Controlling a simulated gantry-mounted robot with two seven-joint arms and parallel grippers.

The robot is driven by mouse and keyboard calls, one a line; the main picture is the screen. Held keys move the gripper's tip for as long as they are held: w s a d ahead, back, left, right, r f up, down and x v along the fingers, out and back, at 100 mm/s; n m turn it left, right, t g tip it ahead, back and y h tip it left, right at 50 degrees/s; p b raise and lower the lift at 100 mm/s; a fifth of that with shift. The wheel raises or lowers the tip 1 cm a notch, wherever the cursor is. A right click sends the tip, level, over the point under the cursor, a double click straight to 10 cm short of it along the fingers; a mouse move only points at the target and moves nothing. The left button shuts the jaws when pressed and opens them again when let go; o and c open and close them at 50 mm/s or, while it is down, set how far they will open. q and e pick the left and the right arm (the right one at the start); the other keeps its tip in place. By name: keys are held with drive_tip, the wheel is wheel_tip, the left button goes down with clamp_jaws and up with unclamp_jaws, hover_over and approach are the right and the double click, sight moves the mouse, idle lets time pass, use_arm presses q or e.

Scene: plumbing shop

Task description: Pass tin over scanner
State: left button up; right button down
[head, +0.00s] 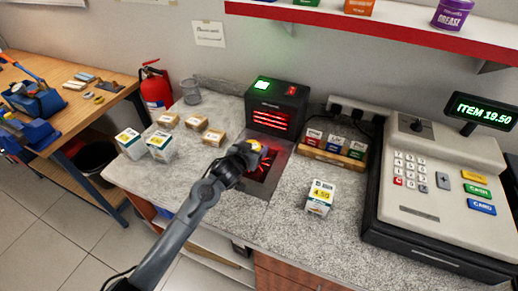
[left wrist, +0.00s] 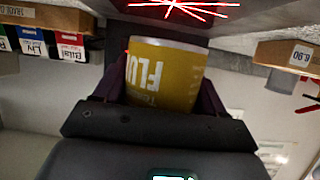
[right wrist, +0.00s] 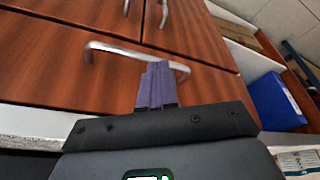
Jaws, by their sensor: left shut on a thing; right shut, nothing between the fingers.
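My left gripper (head: 246,157) is shut on a yellow tin (head: 256,146), held above the red-lit scanner plate in the counter. In the left wrist view the tin (left wrist: 166,75) sits between the two fingers, its large white letters upside down. The scanner (head: 277,108) is a black upright box with a green lit top and red glowing lines on its front; its flat plate (head: 262,180) is partly hidden by my arm and the tin. My right gripper (right wrist: 157,88) is shut and empty, in front of brown drawers with metal handles; it is not in the head view.
The cash register (head: 435,190) stands at the right, with a display (head: 484,111) reading ITEM 19.50. A priced box (head: 320,198) stands right of the plate. Small cartons (head: 168,119) and white boxes (head: 130,143) stand on the left. A wooden card holder (head: 331,152) sits beside the scanner.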

use_arm(q)
drive_tip(key=s+a+r+p, duration=0.5)
drive_tip(key=s+r+p, duration=0.5)
drive_tip(key=p, duration=0.9)
drive_tip(key=shift+s, duration=0.95)
